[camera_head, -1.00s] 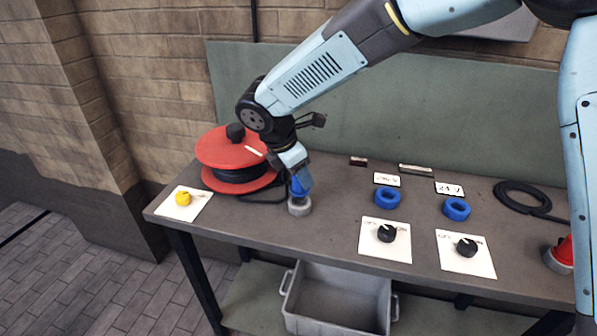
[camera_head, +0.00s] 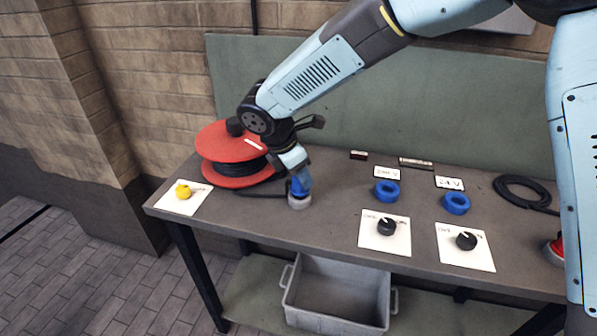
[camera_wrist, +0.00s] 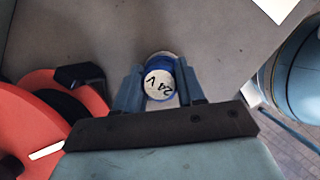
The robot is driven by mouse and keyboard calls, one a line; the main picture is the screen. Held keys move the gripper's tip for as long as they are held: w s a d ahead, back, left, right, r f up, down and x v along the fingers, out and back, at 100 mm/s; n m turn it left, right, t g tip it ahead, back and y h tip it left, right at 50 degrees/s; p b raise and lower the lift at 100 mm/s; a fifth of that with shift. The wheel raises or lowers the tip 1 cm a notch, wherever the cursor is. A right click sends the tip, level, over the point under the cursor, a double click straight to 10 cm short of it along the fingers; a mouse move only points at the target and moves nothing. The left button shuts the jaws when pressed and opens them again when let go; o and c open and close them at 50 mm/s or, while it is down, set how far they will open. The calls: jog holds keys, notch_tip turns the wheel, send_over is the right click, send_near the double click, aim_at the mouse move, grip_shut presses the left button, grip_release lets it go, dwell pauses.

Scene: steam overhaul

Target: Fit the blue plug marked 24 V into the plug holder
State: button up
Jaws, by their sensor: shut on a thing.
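The blue plug (camera_wrist: 160,82) has a pale end face marked 24 V, upside down in the wrist view. My gripper (camera_wrist: 159,84) is shut on it, with one finger on each side. In the head view my gripper (camera_head: 299,183) points down over the left part of the bench. The plug (camera_head: 300,187) is directly above the plug holder, a short pale grey ring (camera_head: 299,203) on the bench, and seems to touch or enter it. How deep the plug sits cannot be told. In the wrist view most of the holder is hidden behind the plug.
A red cable reel (camera_head: 232,152) stands close left of my gripper. Two blue rings (camera_head: 456,204) lie by the labels, with black rotary switches (camera_head: 466,241) in front. A yellow knob (camera_head: 183,192) is at the left end. A grey bin (camera_head: 337,296) is below the bench.

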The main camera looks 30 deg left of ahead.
jog(key=shift+f, duration=0.65)
jog(key=o, duration=1.2)
jog(key=v, duration=1.3)
jog(key=shift+s+r, duration=0.2)
jog(key=shift+r, duration=0.05)
